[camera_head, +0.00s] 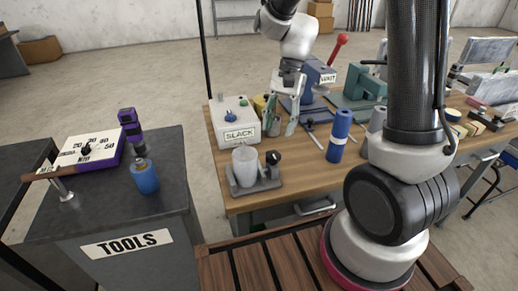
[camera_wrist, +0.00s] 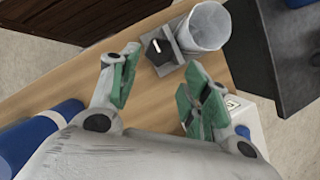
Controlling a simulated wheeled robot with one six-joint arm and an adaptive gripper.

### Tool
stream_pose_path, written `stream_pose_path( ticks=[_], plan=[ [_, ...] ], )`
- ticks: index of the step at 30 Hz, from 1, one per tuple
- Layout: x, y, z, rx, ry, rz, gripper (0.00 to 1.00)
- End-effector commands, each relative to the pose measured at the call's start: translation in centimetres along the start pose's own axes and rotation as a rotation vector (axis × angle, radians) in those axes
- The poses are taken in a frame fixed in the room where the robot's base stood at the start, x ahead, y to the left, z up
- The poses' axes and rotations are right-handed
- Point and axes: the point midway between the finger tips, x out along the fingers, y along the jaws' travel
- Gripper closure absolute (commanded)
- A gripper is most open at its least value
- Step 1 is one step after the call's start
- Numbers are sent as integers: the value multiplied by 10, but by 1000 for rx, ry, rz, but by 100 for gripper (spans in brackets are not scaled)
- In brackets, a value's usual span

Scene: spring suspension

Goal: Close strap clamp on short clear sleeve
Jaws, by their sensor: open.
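The short clear sleeve (camera_head: 245,167) stands upright on a grey base (camera_head: 262,187) near the table's left front corner. A dark knob (camera_head: 273,158) sits on the same base, right of the sleeve. In the wrist view the sleeve (camera_wrist: 206,28) and the dark faceted knob (camera_wrist: 157,47) show beyond the fingers, with a grey bracket between them. I cannot make out the strap itself or whether it is closed. My gripper (camera_head: 282,130) is open and empty, with green finger pads, above the table behind the sleeve. Its spread fingers (camera_wrist: 157,88) touch neither sleeve nor knob in the wrist view.
A white box marked SLACK (camera_head: 236,133) stands behind the sleeve, close to my fingers. A blue cylinder (camera_head: 339,136) stands to the right. A green machine (camera_head: 362,82) is farther back. A separate TOOLS cabinet (camera_head: 70,217) is at the left. Wood in front of the blue cylinder is clear.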

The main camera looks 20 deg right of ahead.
Motion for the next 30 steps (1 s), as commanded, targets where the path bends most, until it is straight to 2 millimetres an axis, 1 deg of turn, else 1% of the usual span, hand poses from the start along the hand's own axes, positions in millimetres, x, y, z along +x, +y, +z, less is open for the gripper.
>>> stream_pose_path(
  ticks=[5, 8, 15, 18, 22, 29, 30],
  plan=[
    [6, 1, 1, 45, -3, 3, 53],
    [19, 1, 1, 46, -3, 4, 53],
    [59, 1, 1, 45, -3, 4, 53],
    [70, 1, 1, 43, -2, 3, 53],
    [78, 1, 1, 45, -2, 3, 53],
    [78, 1, 0, 44, 0, 1, 53],
    [78, 1, 0, 44, 0, 1, 58]
  ],
)
